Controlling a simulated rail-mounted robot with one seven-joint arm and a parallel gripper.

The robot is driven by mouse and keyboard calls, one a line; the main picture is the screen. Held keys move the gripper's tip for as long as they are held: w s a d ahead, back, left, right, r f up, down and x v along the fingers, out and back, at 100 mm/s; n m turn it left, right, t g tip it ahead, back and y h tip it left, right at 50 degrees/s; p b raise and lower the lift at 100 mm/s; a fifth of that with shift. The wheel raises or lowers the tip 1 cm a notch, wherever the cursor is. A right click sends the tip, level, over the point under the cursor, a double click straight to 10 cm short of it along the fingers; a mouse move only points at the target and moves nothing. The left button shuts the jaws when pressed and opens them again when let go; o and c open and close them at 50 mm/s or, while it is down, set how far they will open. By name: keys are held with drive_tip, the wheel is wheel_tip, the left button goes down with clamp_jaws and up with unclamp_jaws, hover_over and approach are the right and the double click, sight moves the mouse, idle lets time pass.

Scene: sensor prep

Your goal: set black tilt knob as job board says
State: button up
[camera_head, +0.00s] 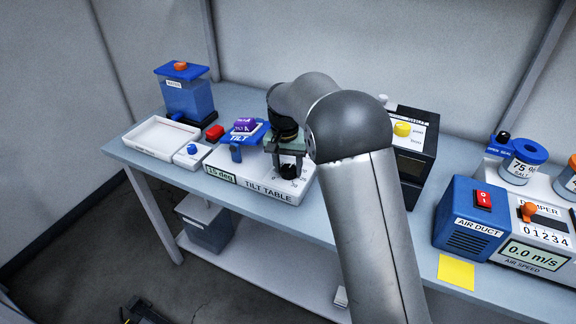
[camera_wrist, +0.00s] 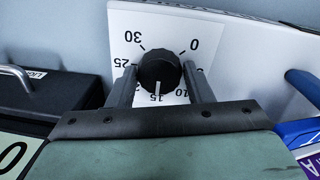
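The black tilt knob (camera_wrist: 160,70) sits on a white dial plate (camera_wrist: 122,28) marked from 0 to 30. Its white pointer line points at the 15 mark. In the head view the knob (camera_head: 289,171) is on the tilt table (camera_head: 230,182), whose display (camera_head: 221,173) reads 15 deg. My gripper (camera_wrist: 161,66) has one finger on each side of the knob, with what look like narrow gaps; contact is hard to judge. In the head view my gripper (camera_head: 288,160) is over the knob and partly hidden by my arm. No job board is readable in either view.
A blue tilt platform (camera_head: 245,132) with a purple item stands left of my gripper. A white tray (camera_head: 160,138) and blue-lidded container (camera_head: 187,92) are farther left. A black box with a yellow knob (camera_head: 402,129) is close on the right. The air duct unit (camera_head: 473,222) is farther right.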

sight(284, 168)
drive_tip(key=shift+o, duration=1.2)
wheel_tip(284, 168, up, 18)
drive_tip(key=a, duration=0.1)
drive_tip(key=shift+f, duration=0.25)
drive_tip(key=shift+w, duration=0.1)
drive_tip(key=s+d+f+n, duration=0.1)
drive_tip(key=s+d+f, duration=0.1)
drive_tip(key=s+d, duration=1.15)
drive_tip(key=s+d+f, duration=0.1)
drive_tip(key=s+f, duration=0.2)
drive_tip(key=s, duration=0.4)
drive_tip(key=s+d+f+n, duration=0.1)
drive_tip(key=s+d+f, duration=0.1)
drive_tip(key=s+f, duration=0.2)
drive_tip(key=s+d+f, duration=0.1)
drive_tip(key=s+f, duration=0.2)
drive_tip(key=s, duration=0.7)
drive_tip(key=shift+d+f+n+t+y, duration=0.15)
drive_tip(key=shift+f+n+t+y, duration=0.1)
drive_tip(key=shift+n+t+y, duration=0.05)
drive_tip(key=shift+s, duration=0.1)
